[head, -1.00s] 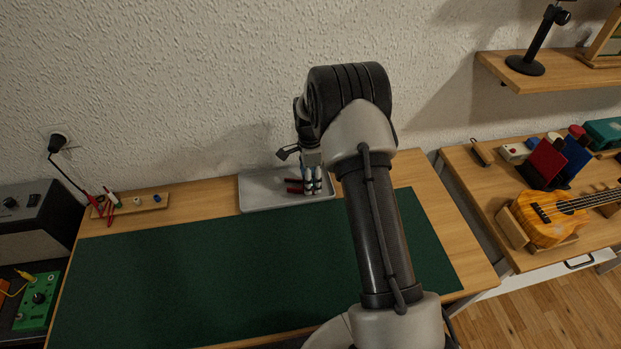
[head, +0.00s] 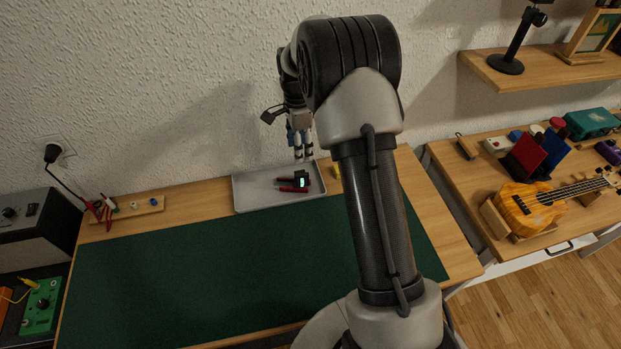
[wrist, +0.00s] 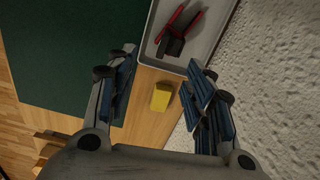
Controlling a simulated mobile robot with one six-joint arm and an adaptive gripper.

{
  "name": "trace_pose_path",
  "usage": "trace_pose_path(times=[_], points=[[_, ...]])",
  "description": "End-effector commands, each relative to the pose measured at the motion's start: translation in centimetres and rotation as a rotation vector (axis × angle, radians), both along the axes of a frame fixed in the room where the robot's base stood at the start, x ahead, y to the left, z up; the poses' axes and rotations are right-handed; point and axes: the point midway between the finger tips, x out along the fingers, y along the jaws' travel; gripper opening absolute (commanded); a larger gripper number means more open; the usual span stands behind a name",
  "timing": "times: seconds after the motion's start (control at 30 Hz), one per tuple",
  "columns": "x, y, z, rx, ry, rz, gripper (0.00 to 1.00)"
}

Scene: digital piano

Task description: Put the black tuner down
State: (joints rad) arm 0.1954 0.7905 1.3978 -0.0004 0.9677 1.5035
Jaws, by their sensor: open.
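The black tuner (head: 302,179), with a small lit screen, rests in the grey tray (head: 250,203) at the back of the bench. It lies against or over red-handled pliers (head: 286,186); I cannot tell which. In the wrist view the tuner (wrist: 171,46) is a dark block beside the red handles (wrist: 192,24). My gripper (head: 303,156) is above the tray, clear of the tuner. In the wrist view my gripper (wrist: 165,72) has its fingers wide apart with nothing between them.
A yellow block (wrist: 161,97) sits on the wood beside the tray; it shows partly behind my arm in the head view (head: 337,172). The green mat (head: 200,270) is bare where visible. A wooden strip with small parts (head: 130,211) lies at left. The textured wall is close behind the tray.

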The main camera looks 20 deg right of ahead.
Motion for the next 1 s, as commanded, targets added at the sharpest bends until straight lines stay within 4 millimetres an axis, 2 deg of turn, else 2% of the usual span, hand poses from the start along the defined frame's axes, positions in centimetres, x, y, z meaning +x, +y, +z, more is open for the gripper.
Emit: trace_pose_path(times=[0.03,0.17,0.3,0.37,0.5,0.67,0.8,0.9,1.0], points=[[-0.4,0.5,2.3,-0.004,-0.022,0.052,0.48],[-3.2,2.4,8.5,-0.018,-0.074,0.26,0.48],[-7.8,4.5,14.4,-0.046,-0.129,0.512,0.48],[-10.0,5.4,16.5,-0.061,-0.152,0.62,0.48],[-15.7,7.2,20.2,-0.106,-0.202,0.87,0.48],[-22.6,8.9,22.3,-0.172,-0.254,1.153,0.48],[-28.1,9.9,22.3,-0.24,-0.289,1.385,0.48],[-31.0,10.4,21.7,-0.282,-0.305,1.517,0.48],[-32.9,10.7,21.0,-0.314,-0.313,1.608,0.48]])
